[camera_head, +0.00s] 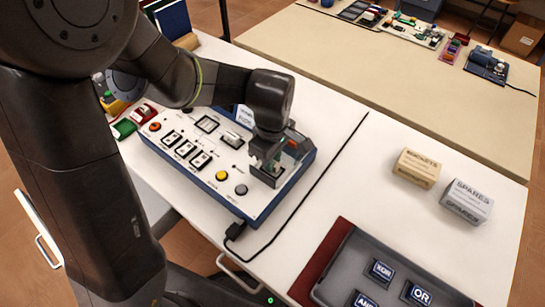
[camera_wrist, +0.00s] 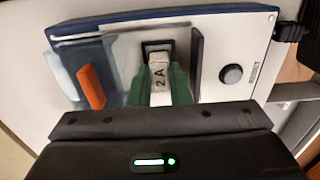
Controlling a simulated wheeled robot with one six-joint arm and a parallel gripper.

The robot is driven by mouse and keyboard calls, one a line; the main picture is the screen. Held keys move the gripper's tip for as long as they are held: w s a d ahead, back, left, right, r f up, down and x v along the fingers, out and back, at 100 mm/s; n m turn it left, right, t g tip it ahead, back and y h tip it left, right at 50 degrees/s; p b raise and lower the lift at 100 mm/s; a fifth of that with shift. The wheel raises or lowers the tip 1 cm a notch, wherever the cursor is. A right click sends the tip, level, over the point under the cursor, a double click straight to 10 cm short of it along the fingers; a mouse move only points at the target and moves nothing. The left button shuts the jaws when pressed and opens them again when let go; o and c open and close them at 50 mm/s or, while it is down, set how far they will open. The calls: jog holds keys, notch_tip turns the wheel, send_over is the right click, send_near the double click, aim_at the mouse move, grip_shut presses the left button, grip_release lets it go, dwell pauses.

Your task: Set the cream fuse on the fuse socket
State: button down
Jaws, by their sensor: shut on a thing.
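The cream fuse (camera_wrist: 159,73), marked 2A, is between the green-padded fingers of my gripper (camera_wrist: 162,90) in the wrist view. My gripper is shut on it. The fuse's far end lies at the black-framed fuse socket (camera_wrist: 158,45) on the panel; I cannot tell whether it is seated or just above. In the head view my gripper (camera_head: 266,165) points down at the right part of the blue-edged exhibit panel (camera_head: 262,206). The fuse is not clearly visible there, as the fingers cover it.
A clear cover with an orange part (camera_wrist: 92,87) stands close beside the fingers. Two boxes (camera_head: 417,168) (camera_head: 466,201) and a grey tray (camera_head: 345,266) are to the right.

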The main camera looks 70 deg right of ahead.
jog(key=shift+f+b, duration=0.35)
jog(key=shift+f, duration=0.15)
jog(key=c, duration=1.6)
grip_release()
notch_tip(320, 180, up, 11)
jog(key=p, duration=0.8)
notch_tip(320, 180, down, 9)
jog(key=b, duration=0.6)
